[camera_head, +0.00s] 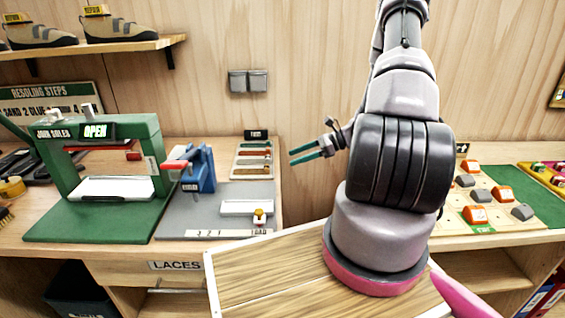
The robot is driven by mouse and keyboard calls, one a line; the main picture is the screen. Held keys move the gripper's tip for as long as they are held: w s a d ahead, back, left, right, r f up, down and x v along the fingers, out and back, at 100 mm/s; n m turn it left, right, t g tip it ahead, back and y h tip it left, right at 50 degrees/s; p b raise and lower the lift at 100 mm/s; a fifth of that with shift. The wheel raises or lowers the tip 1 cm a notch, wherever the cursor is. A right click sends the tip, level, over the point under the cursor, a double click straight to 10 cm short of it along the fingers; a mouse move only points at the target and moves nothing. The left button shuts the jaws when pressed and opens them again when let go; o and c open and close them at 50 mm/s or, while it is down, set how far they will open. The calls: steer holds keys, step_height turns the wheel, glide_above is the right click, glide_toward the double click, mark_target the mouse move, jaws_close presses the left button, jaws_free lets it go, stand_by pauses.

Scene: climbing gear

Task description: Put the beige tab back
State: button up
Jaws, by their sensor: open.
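A small rack (236,160) at the back of the middle bench holds several thin coloured strips, dark at the top, red in the middle. A beige strip (251,171), which looks like the beige tab, lies at its near end; I cannot tell whether it is seated in a slot. My gripper (291,157) is to the right of the rack, above and apart from it. Its two teal fingers point left, are spread a little, and hold nothing.
A grey mat (200,222) with a white plate (240,207), a small yellow-topped piece (260,216) and a blue clamp (199,170) lies left of my arm. A green press (155,150) stands further left. A board with orange and grey blocks (475,214) is at right.

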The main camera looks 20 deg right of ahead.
steer(key=s+a+r+n+g+h, duration=0.1)
steer(key=s+a+r+n+h, duration=0.15)
steer(key=r, duration=0.55)
steer(key=s+a+r+n+g+h, duration=0.1)
steer(key=s+r+n+h, duration=0.1)
steer(key=r+n, duration=0.35)
steer(key=s+a+r+n+g+h, duration=0.1)
steer(key=s+a+r+n+h, duration=0.15)
steer(key=r, duration=0.75)
steer(key=s+a+r+n+t+h, duration=0.2)
steer(key=s+r+n+t+h, duration=0.2)
steer(key=s+r, duration=0.9)
steer(key=r+n+t, duration=0.1)
steer(key=n+t, duration=0.1)
steer(key=n, duration=0.1)
steer(key=shift+s+a+r, duration=0.15)
steer(key=shift+s+a, duration=0.15)
